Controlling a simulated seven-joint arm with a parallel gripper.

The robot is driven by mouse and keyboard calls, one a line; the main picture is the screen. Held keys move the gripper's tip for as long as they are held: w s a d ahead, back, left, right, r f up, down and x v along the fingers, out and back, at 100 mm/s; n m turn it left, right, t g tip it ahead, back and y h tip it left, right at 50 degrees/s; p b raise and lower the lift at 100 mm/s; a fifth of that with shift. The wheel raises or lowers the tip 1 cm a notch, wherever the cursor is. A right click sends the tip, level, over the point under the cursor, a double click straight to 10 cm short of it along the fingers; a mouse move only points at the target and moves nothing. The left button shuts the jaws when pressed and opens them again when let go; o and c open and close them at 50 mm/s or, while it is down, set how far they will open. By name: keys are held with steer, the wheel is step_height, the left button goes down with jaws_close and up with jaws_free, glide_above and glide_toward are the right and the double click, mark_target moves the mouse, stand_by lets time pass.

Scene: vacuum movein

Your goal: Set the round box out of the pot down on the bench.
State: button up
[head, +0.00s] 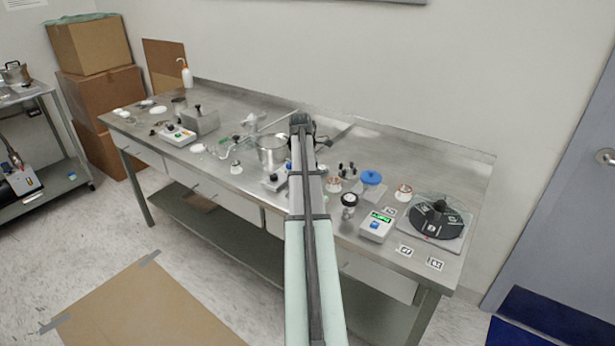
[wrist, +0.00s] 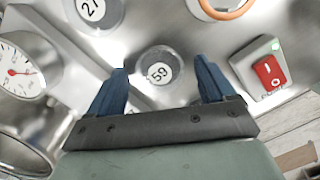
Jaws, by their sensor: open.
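A small round metal box with a white label reading 59 (wrist: 160,72) shows in the wrist view, ahead of and between my fingertips. My gripper (wrist: 163,84) is open, its two blue fingers on either side of the box with gaps. The box seems to stand on the steel bench; its height below the fingers is unclear. The pot (head: 272,152) stands on the bench (head: 228,108) in the head view, left of my arm. A curved metal rim (wrist: 22,165) at the wrist view's lower left looks like the pot's. My arm hides the fingers in the head view.
A similar round piece labelled 27 (wrist: 96,10), an orange ring (wrist: 228,10), a red switch (wrist: 268,72) and a dial gauge (wrist: 16,70) are close by.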

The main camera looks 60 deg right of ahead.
step_height(320, 180, up, 12)
steer(key=a, duration=0.1)
steer(key=shift+w, duration=0.4)
steer(key=shift+a, duration=0.15)
